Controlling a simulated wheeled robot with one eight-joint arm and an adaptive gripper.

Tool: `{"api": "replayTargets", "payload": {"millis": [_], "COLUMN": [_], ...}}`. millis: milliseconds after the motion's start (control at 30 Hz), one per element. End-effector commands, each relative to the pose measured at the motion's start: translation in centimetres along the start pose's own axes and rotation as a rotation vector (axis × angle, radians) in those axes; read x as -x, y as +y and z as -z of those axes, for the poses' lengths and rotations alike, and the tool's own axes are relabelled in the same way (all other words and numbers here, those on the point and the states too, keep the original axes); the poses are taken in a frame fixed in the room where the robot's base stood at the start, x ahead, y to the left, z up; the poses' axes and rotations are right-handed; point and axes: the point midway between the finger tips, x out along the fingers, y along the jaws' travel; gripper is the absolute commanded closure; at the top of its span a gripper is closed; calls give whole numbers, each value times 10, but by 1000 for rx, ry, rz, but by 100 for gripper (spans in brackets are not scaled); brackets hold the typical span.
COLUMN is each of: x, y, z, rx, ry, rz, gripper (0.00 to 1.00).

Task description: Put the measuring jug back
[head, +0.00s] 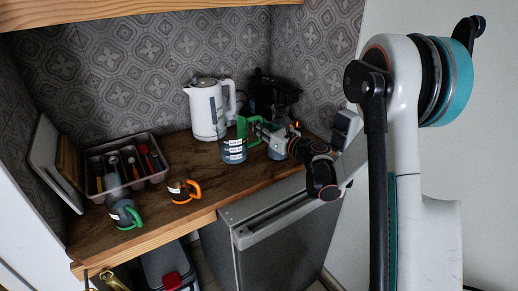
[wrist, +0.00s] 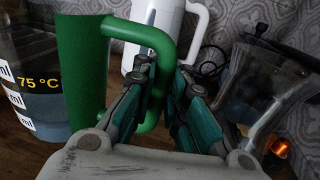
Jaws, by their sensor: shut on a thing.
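The measuring jug (head: 235,152) is clear with white labels, bluish contents and a green handle. It is upright over the back of the wooden counter, in front of the white kettle; I cannot tell whether its base touches the wood. In the wrist view the jug (wrist: 30,75) fills the left side, with a "75 °C" mark. My gripper (head: 258,128) reaches in from the right and is shut on the jug's green handle. In the wrist view my gripper's fingers (wrist: 163,68) stand on either side of the handle's upright bar.
A white kettle (head: 206,110) stands behind the jug. A dark appliance (head: 272,95) is at right; a clear vessel (wrist: 262,85) is close to my fingers. A utensil tray (head: 103,165), a green-handled mug (head: 122,212) and an orange-handled mug (head: 178,188) are left. The middle counter is clear.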

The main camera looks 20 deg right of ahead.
Motion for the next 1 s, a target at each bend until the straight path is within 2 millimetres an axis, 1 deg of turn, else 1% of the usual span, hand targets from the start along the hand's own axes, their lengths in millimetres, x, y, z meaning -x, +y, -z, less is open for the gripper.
{"api": "replayTargets", "payload": {"millis": [33, 100, 333, 500, 600, 1000], "x": [0, 0, 0, 0, 0, 0], "y": [0, 0, 0, -1, 0, 0], "z": [10, 17, 29, 54, 64, 67], "rx": [-1, -1, -1, -1, -1, -1], "ry": [-1, -1, 0, 0, -1, 0], "rz": [0, 0, 0, 0, 0, 0], "gripper": [100, 100, 100, 100, 100, 100]}}
